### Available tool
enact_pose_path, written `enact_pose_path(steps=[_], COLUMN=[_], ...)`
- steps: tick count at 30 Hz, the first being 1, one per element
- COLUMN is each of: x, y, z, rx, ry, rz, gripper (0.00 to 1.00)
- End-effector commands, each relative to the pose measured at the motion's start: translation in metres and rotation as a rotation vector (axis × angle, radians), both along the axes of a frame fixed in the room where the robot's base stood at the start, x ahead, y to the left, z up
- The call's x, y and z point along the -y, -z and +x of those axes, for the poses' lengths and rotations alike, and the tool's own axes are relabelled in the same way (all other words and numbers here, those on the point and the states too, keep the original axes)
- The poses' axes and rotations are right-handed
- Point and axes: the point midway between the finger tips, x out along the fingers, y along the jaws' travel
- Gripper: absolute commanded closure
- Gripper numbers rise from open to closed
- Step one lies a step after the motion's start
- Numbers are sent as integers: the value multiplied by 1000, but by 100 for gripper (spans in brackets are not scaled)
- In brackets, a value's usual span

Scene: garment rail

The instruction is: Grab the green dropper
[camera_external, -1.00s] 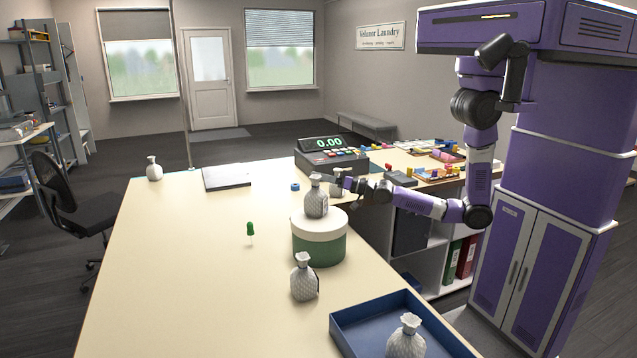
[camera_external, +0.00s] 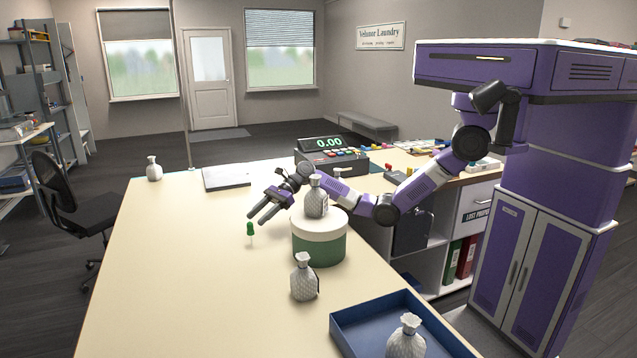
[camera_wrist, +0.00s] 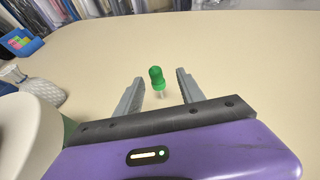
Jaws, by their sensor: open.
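The green dropper (camera_external: 250,230) stands upright on the cream counter, left of the round green box with the white lid. It has a green bulb and a pale, clear lower part. My gripper (camera_external: 257,217) is open and empty, above the counter and close to the dropper on its right and far side. In the wrist view the dropper (camera_wrist: 156,79) shows between the two grey fingers of my gripper (camera_wrist: 157,85), with a gap on both sides. Whether it lies at fingertip depth I cannot tell.
The round green box (camera_external: 319,249) bears a grey textured bottle (camera_external: 316,199) beside my wrist. Another grey bottle (camera_external: 304,279) stands nearer. A blue tray (camera_external: 347,336) with a similar bottle is at front right. The counter (camera_external: 185,270) left of the dropper is clear.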

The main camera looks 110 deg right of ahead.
Motion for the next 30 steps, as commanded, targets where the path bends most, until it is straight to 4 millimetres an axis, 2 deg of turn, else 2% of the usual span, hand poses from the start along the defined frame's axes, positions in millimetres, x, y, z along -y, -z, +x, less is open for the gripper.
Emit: enact_pose_path(steps=[5,14,21,30], x=[-10,-21,-35,-37], y=[-1,13,28,31], z=[7,32,59,65], rx=[-7,-7,-5,-4], ry=[-14,-13,-13,-11], rz=[38,36,35,34], gripper=[54,54,54,54])
